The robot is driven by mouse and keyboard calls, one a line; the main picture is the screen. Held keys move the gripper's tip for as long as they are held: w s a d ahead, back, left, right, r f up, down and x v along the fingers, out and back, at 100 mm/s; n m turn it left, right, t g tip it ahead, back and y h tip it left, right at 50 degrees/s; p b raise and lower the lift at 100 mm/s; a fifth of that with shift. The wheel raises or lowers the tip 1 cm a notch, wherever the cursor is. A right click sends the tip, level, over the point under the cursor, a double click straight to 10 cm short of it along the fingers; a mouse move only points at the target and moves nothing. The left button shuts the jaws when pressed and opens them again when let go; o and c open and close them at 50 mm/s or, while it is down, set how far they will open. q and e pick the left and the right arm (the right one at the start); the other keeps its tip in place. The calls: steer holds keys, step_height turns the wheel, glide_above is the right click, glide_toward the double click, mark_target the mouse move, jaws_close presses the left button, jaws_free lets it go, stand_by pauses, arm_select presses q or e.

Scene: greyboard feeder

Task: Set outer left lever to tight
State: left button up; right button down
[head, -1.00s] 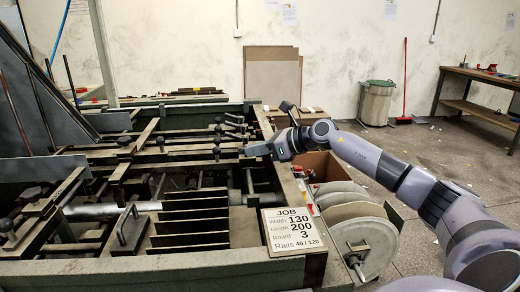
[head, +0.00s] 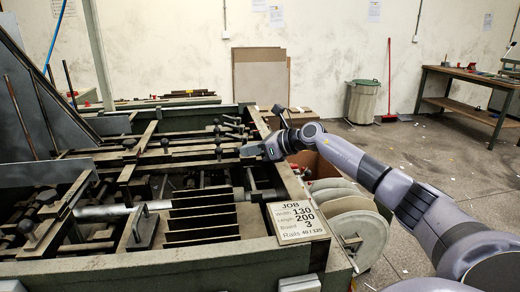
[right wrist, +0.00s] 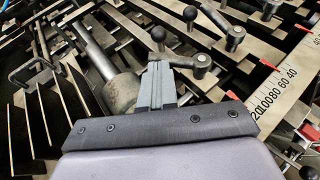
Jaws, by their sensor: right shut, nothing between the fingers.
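My right gripper (head: 243,152) reaches in from the right over the machine's right side, with its fingers shut and empty. In the right wrist view its shut fingertips (right wrist: 160,72) are beside a clamp lever with a round metal hub (right wrist: 201,65) and a black ball knob (right wrist: 158,35). I cannot tell whether they touch it. More ball-knob levers, one with a dark knob (right wrist: 190,14) and another (right wrist: 234,36), stand beyond. In the head view, black-knobbed levers (head: 165,143) sit along the rails. Which lever is the outer left one is not clear. My left gripper is not in view.
A job card (head: 297,222) lies on the machine's front right corner. A ruler scale (right wrist: 280,85) with red pointers runs along the right in the wrist view. Dark upright plates (head: 200,218) and a metal cylinder (right wrist: 121,93) are close by. Round discs (head: 350,220) hang outside the right edge.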

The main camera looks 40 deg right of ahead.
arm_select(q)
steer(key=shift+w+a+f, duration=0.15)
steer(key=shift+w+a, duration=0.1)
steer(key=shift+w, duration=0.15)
arm_select(e)
steer(key=shift+w+a, duration=0.7)
steer(key=shift+w, duration=0.35)
steer(key=shift+w+a, duration=0.7)
steer(key=shift+w, duration=0.35)
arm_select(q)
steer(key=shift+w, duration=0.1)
arm_select(e)
steer(key=shift+w, duration=0.1)
